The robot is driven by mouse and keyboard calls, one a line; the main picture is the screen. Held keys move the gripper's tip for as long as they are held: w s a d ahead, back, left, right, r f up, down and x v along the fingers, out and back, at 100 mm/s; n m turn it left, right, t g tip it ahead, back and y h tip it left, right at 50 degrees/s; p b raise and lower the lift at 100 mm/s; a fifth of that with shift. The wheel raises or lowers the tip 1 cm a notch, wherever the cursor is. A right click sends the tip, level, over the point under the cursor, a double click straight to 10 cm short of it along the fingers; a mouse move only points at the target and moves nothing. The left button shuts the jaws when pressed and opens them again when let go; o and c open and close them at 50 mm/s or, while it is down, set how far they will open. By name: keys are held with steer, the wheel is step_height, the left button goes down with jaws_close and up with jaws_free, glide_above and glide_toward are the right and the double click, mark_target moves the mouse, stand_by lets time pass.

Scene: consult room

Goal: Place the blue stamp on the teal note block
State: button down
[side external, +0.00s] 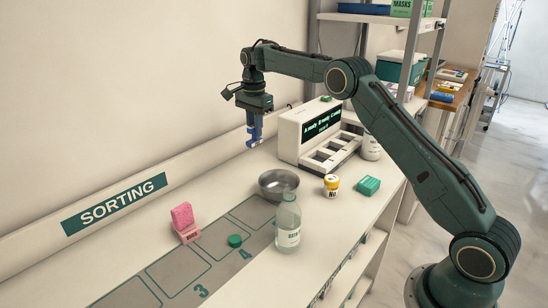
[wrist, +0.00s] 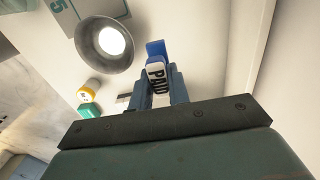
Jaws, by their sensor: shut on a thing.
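My gripper (side external: 255,138) is shut on the blue stamp (side external: 250,143), held in the air above the back of the counter, left of the white machine.
A metal bowl (side external: 279,184), a clear bottle (side external: 288,222) and a yellow-lidded jar (side external: 331,186) stand near the block. A white machine (side external: 318,135) with slots stands behind, with a white bottle (side external: 371,146) beside it.

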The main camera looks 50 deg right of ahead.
steer(key=s+d+r, duration=0.5)
steer(key=s+d, duration=0.2)
steer(key=d, duration=0.2)
step_height(320, 180, up, 6)
glide_above(370, 181)
step_height(370, 181, down, 16)
steer(key=shift+f, duration=0.15)
steer(key=shift+f, duration=2.05)
steer(key=shift+f, duration=0.1)
steer(key=c, duration=1.3)
jaws_free()
steer(key=shift+c, duration=0.2)
